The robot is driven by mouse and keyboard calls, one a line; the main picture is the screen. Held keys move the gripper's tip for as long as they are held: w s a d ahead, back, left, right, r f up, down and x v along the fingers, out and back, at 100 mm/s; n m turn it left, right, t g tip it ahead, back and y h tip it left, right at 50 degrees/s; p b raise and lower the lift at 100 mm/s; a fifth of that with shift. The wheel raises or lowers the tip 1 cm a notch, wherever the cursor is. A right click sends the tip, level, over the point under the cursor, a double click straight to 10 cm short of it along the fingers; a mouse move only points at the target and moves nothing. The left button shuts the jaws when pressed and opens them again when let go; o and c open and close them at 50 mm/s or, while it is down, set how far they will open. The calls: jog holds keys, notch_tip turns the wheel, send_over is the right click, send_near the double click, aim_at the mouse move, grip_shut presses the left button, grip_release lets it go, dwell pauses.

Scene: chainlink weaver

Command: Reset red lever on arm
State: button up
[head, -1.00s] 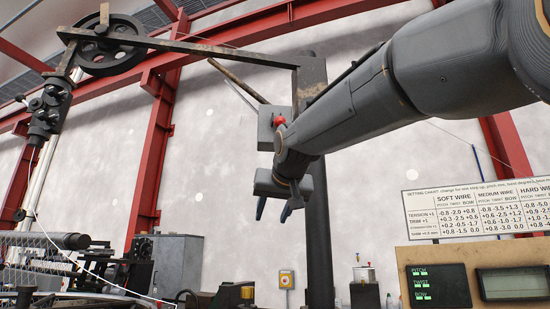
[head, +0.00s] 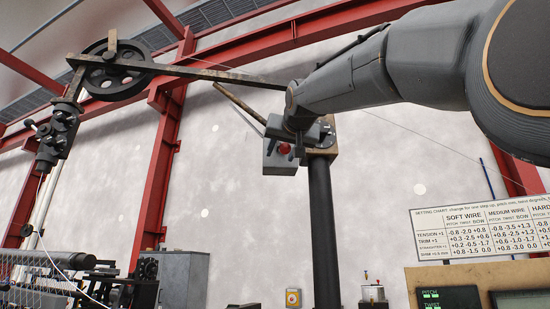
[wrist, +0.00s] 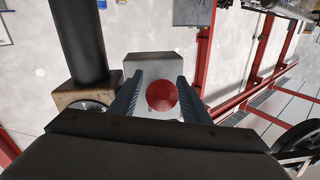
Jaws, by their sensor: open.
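The red knob (head: 285,148), the round end of the lever, shows in front of a grey box (head: 280,167) on the arm that runs from the dark post. In the wrist view the red knob (wrist: 162,96) lies between the two fingers of my gripper (wrist: 160,76), nearer the right finger, with the grey box (wrist: 148,68) behind it. My gripper is open, one finger on each side of the knob. I cannot tell if either finger touches it. The lever's shaft is hidden behind the knob. In the head view my arm covers part of the box's top.
The dark post (head: 322,230) stands close to the box. A long flat bar (head: 210,73) runs left to a spoked wheel (head: 110,57). A thin rod (head: 238,104) sticks out up-left near the box. A control panel (head: 480,276) and setting chart (head: 480,230) are at lower right.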

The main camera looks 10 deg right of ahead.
jog(key=shift+w, duration=0.4)
grip_shut()
